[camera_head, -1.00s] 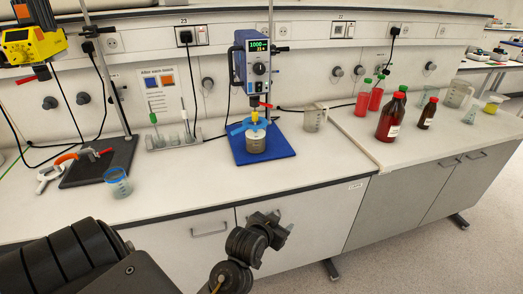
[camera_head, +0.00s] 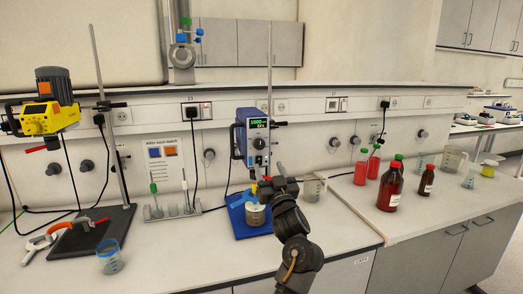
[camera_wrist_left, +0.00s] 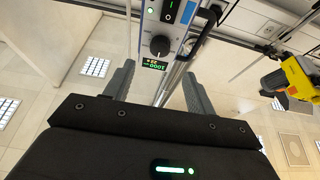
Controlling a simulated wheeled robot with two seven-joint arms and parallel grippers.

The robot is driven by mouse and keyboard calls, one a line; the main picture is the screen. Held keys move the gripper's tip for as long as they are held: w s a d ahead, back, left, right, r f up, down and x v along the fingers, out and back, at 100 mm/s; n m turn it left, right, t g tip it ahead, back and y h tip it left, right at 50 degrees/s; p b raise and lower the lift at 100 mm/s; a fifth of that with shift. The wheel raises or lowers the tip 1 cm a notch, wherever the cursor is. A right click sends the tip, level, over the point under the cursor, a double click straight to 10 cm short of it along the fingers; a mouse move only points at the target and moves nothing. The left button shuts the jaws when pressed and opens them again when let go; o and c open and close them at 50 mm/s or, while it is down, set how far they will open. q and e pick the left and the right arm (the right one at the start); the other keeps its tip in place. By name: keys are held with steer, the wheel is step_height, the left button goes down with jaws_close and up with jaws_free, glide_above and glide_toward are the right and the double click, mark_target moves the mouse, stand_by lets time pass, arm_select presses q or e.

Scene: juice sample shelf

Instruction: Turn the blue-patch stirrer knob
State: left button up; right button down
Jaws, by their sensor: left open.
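The blue stirrer (camera_head: 240,142) stands on its post over a blue base plate, with a green display reading 1000. Its round dark knob (camera_head: 259,143) is on the front below the display. The knob also shows large in the left wrist view (camera_wrist_left: 160,46), beyond the fingertips and roughly between them. My left gripper (camera_head: 274,182) is in front of the stirrer, below the knob, and covers part of the lower stirrer and beaker. In the left wrist view its two fingers (camera_wrist_left: 160,80) are apart, with nothing held between them. My right gripper is not in view.
A yellow stirrer (camera_head: 42,118) on a black stand is at the left, near a small beaker (camera_head: 110,257). A beaker (camera_head: 256,213) stands under the blue stirrer.

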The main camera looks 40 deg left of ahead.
mark_target(260, 147)
arm_select(q)
steer(key=p+x, duration=0.3)
steer(key=x, duration=0.6)
steer(key=shift+w+a, duration=0.15)
steer(key=shift+a, duration=0.15)
